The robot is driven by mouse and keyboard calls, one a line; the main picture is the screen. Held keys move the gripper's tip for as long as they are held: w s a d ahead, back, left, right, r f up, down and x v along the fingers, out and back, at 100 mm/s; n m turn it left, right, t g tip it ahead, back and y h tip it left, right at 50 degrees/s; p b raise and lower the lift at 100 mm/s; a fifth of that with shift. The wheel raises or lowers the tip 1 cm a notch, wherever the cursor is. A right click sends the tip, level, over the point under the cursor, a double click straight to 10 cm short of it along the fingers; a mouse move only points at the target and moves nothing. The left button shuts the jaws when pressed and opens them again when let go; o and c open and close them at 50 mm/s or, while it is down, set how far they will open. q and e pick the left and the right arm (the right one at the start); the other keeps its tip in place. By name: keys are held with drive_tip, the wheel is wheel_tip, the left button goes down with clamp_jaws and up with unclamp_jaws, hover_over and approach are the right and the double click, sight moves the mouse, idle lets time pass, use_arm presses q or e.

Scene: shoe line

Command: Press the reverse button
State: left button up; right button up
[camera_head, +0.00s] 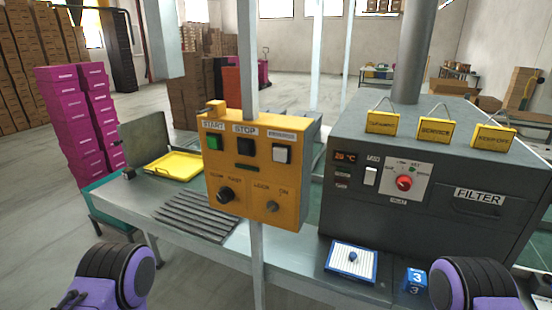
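The reverse button (281,153) is a pale square button under a white label on the right of the yellow control box (242,174). The small label seems to read REVERSE. The green START button (212,143) and the black STOP button (245,150) sit to its left in the same row. The box is fixed to a grey post above the bench. Nothing covers the reverse button. Purple and black parts of my arms show at the bottom left and bottom right corners, well apart from the box. Neither gripper's fingers show.
A grey FILTER machine (478,225) with a red knob (404,183) stands right of the box. A yellow tray (175,167) and a slatted rack lie on the bench at left. A white pad (340,265) and blue block (415,281) lie in front. Space before the box is clear.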

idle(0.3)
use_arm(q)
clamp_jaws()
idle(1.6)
